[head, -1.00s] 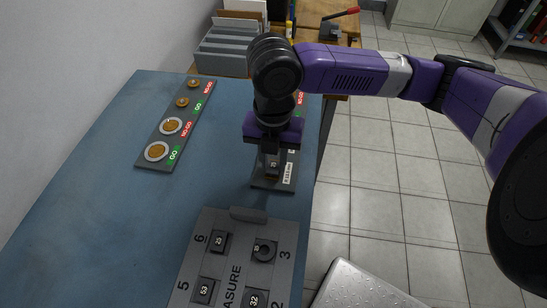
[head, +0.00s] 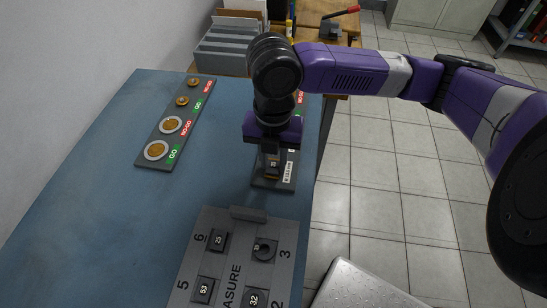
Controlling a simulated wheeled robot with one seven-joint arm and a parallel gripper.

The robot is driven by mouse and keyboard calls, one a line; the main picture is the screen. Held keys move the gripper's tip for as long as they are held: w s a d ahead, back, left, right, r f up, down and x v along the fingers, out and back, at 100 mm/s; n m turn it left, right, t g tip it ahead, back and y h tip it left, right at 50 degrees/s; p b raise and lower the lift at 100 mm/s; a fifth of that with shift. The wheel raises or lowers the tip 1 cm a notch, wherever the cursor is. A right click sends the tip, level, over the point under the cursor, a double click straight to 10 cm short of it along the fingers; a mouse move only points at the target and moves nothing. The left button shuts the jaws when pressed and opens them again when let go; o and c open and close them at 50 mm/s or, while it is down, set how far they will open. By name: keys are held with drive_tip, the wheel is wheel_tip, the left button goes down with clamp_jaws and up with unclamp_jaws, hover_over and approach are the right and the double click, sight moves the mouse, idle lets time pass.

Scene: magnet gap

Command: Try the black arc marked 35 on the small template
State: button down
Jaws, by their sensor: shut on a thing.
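My gripper (head: 273,157), at the end of the purple arm, points down over a dark board (head: 262,184) near the table's right edge. It is shut on a small dark block (head: 273,171) with a pale mark too small to read surely. The block is low over the board or on it; I cannot tell whether it touches. My gripper hides much of the board, which has a white printed label, and a red NO-GO sign shows behind it. I cannot tell for sure that this board is the small template.
A grey tray (head: 212,222) with numbered places holds several dark pieces at the front. A long board (head: 150,148) with brass discs and GO and NO-GO signs lies at the left. Grey organizers (head: 228,50) stand behind. The blue table (head: 90,200) is clear at left.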

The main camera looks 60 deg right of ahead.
drive_tip(key=shift+f, duration=0.1)
drive_tip(key=c, duration=1.1)
unclamp_jaws()
drive_tip(key=shift+o, duration=0.2)
drive_tip(key=shift+c, duration=0.3)
drive_tip(key=c, duration=0.4)
drive_tip(key=shift+c, duration=0.2)
drive_tip(key=shift+r+p, duration=1.8)
drive_tip(key=shift+r, duration=0.5)
